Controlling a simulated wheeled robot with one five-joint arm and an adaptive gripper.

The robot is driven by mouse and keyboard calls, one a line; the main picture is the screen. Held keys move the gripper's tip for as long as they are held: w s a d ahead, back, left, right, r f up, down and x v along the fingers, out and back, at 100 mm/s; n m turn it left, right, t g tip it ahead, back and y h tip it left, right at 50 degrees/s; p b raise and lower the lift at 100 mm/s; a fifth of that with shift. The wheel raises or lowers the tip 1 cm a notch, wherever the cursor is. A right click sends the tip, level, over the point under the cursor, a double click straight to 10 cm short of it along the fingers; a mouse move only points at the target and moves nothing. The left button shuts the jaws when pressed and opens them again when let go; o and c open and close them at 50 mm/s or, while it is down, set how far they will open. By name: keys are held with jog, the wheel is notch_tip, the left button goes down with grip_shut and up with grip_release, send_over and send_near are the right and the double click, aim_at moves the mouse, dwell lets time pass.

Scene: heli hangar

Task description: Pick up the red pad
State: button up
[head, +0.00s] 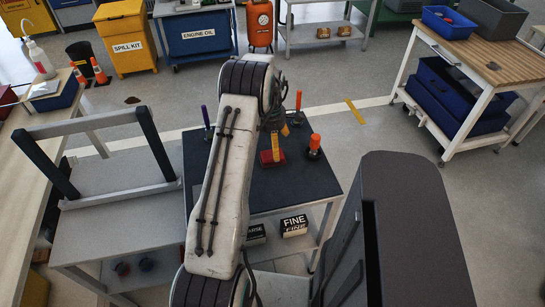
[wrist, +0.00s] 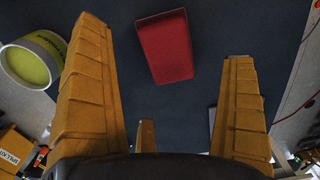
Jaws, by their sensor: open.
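The red pad (wrist: 166,46) lies on the dark table top (wrist: 205,20), between and beyond my two yellow fingers in the wrist view. In the head view the red pad (head: 266,158) shows near the middle of the dark-topped table (head: 240,195), partly covered by a yellow finger. My gripper (wrist: 164,40) is open and empty, with its fingers wide apart. In the head view my gripper (head: 283,132) is over the pad, at the end of my arm. No finger visibly touches the pad; the exact height above it is hard to tell.
An orange-topped tool (head: 314,146) stands right of the pad, and a purple-handled one (head: 206,117) stands to the left. Boxes marked FINE (head: 294,226) sit on the lower shelf.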

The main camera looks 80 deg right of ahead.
jog(key=shift+s+d+f+p, duration=0.1)
jog(key=shift+f+p, duration=0.1)
jog(key=shift+f, duration=0.95)
jog(key=shift+s+f+p, duration=0.1)
jog(key=shift+f+p, duration=0.1)
jog(key=shift+f, duration=0.95)
jog(key=shift+w, duration=0.1)
jog(key=shift+c, duration=0.3)
jog(key=c, duration=1.3)
jog(key=shift+r, duration=0.15)
notch_tip(320, 180, up, 4)
jog(key=shift+f+b, duration=0.1)
jog(key=shift+b, duration=0.35)
jog(key=s+a+r, duration=0.1)
jog(key=s+r, duration=0.1)
jog(key=s, duration=0.1)
jog(key=s+a+r+b, duration=0.1)
jog(key=s+r, duration=0.1)
jog(key=s, duration=0.2)
jog(key=s+a+r, duration=0.1)
jog(key=s+r, duration=0.2)
jog(key=s, duration=0.1)
jog(key=shift+s+a, duration=0.15)
